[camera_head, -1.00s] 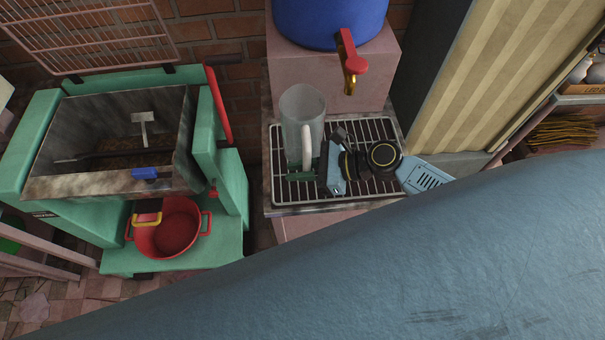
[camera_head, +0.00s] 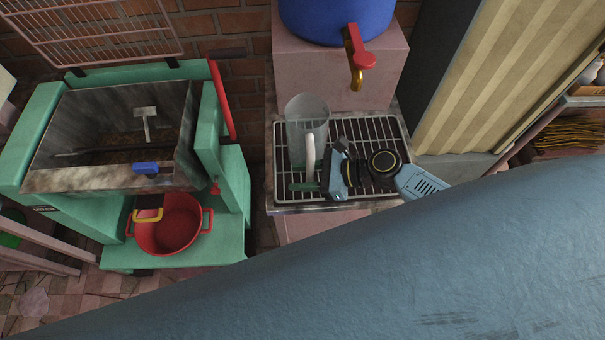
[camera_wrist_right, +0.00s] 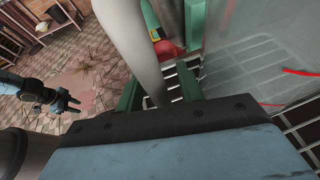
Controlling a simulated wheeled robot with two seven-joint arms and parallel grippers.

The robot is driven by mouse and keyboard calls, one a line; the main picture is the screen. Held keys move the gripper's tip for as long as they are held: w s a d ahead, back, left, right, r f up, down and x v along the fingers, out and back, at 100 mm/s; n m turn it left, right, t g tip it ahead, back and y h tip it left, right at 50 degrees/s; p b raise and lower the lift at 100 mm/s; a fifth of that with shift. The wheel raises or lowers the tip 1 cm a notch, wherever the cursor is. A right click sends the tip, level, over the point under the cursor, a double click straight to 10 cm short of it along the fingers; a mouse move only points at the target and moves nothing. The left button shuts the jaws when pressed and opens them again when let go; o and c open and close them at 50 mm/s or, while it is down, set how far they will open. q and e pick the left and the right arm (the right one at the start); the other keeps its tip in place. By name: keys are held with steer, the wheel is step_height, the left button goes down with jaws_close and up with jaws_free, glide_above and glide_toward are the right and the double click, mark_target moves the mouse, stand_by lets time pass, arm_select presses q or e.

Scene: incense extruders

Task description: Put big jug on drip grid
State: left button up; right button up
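The big jug (camera_head: 307,120) is clear, with a pale handle (camera_head: 310,155). It stands upright at the left part of the drip grid (camera_head: 385,128), seemingly resting on the bars. My right gripper (camera_head: 308,182) is low at the handle. In the right wrist view its green fingers (camera_wrist_right: 160,75) stand apart on either side of the pale handle (camera_wrist_right: 148,45), with a gap showing; the clear jug wall (camera_wrist_right: 250,65) is to the right. My left gripper (camera_wrist_right: 70,104) shows small in the right wrist view, far from the jug, fingers apart and empty.
A blue tank (camera_head: 335,18) with a red tap (camera_head: 361,58) stands on a pink block behind the grid. A green machine (camera_head: 232,175) with a red pot (camera_head: 180,225) is at the left. A striped panel (camera_head: 510,70) is at the right.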

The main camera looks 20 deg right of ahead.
steer(key=shift+r, duration=0.25)
steer(key=v, duration=1.2)
stand_by(1.1)
